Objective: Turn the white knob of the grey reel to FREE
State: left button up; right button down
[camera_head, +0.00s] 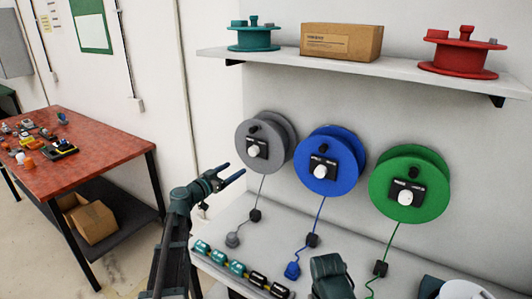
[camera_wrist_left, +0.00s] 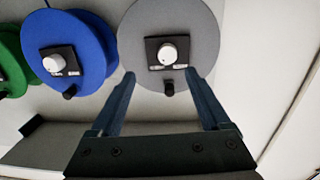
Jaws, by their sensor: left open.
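The grey reel (camera_head: 279,131) is mounted on the wall, leftmost of three reels. Its white knob (camera_head: 253,151) sits on a black plate (camera_head: 262,143) with small white labels too small to read. My left gripper (camera_head: 236,172) is open and empty, below and left of the grey reel. In the left wrist view, the white knob (camera_wrist_left: 167,54) lies ahead of the open fingers (camera_wrist_left: 160,85), a little above the line between their tips and apart from them. A black peg (camera_wrist_left: 169,88) shows beside the plate.
A blue reel (camera_head: 344,147) and a green reel (camera_head: 434,187) hang to the right. Cables run down to the counter (camera_head: 222,262), which carries a row of labelled items (camera_head: 237,268). A shelf (camera_head: 390,70) is above. A red table (camera_head: 95,138) stands left.

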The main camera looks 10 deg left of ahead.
aim_at(252, 153)
pick_arm(q)
jog(key=x, duration=0.4)
jog(key=a+x, duration=0.1)
jog(key=x, duration=0.9)
jog(key=shift+w+a+r, duration=0.25)
jog(key=shift+w+r, duration=0.05)
jog(key=shift+r, duration=0.1)
grip_shut()
